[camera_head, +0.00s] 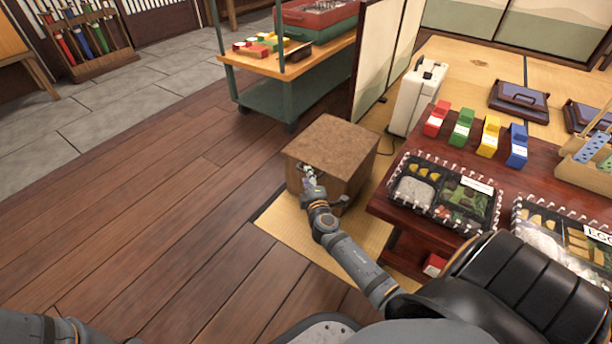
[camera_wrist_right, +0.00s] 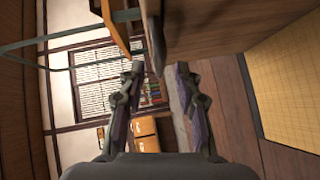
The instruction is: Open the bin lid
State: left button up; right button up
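The bin (camera_head: 342,190) is a brown wooden box with a flat speckled brown lid (camera_head: 335,143), standing on the mat left of the low table. The lid lies flat on top and looks shut. My right gripper (camera_head: 308,174) is at the bin's near left side, just below the lid edge. In the right wrist view my right gripper (camera_wrist_right: 158,68) has its two fingers apart with nothing held between them. A brown wooden panel (camera_wrist_right: 225,28), likely the bin, is just beyond the fingertips there. Whether a finger touches it I cannot tell. My left gripper is out of view.
The low red-brown table (camera_head: 395,205) with lunch trays (camera_head: 437,215) and coloured blocks (camera_head: 463,130) stands right of the bin. A white case (camera_head: 415,97) and a folding screen (camera_head: 375,60) are behind. A green-framed cart (camera_head: 270,100) stands further back. The wooden floor (camera_head: 150,220) at left is clear.

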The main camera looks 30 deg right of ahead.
jog(key=shift+b+x, duration=0.35)
jog(key=shift+x, duration=1.3)
grip_shut()
